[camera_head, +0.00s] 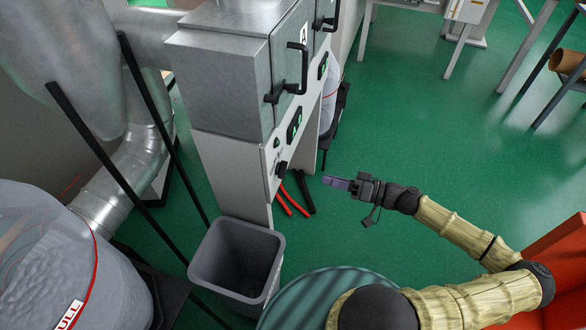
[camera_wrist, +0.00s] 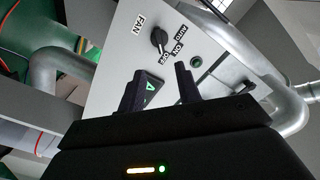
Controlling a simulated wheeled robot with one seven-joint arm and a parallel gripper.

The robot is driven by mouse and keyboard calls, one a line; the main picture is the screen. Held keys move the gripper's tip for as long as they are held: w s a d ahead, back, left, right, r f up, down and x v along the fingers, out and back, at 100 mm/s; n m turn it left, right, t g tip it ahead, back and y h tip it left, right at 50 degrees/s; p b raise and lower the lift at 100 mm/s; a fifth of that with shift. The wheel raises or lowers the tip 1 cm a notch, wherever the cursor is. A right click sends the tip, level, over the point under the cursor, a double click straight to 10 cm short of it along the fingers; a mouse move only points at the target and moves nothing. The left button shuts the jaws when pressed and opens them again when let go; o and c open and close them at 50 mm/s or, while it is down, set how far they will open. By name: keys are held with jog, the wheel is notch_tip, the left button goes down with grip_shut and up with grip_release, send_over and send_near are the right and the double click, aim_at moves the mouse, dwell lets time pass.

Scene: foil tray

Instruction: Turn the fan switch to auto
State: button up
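In the head view the switch appears as a small dark knob (camera_head: 281,168) low on the cabinet front. My gripper (camera_head: 338,182) is out to the right of the panel, pointing at it. In the wrist view its two fingers (camera_wrist: 160,82) are apart, with nothing between them, short of the knob.
A green indicator (camera_wrist: 196,62) and a black display with a green sign (camera_wrist: 151,86) share the panel. A grey bin (camera_head: 236,258) stands below the cabinet. Green floor to the right is open.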

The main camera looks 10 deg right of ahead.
aim_at(282, 169)
jog(key=p+x, duration=0.1)
jog(key=x, duration=1)
jog(key=shift+w+a, duration=0.15)
jog(key=shift+a, duration=0.1)
grip_shut()
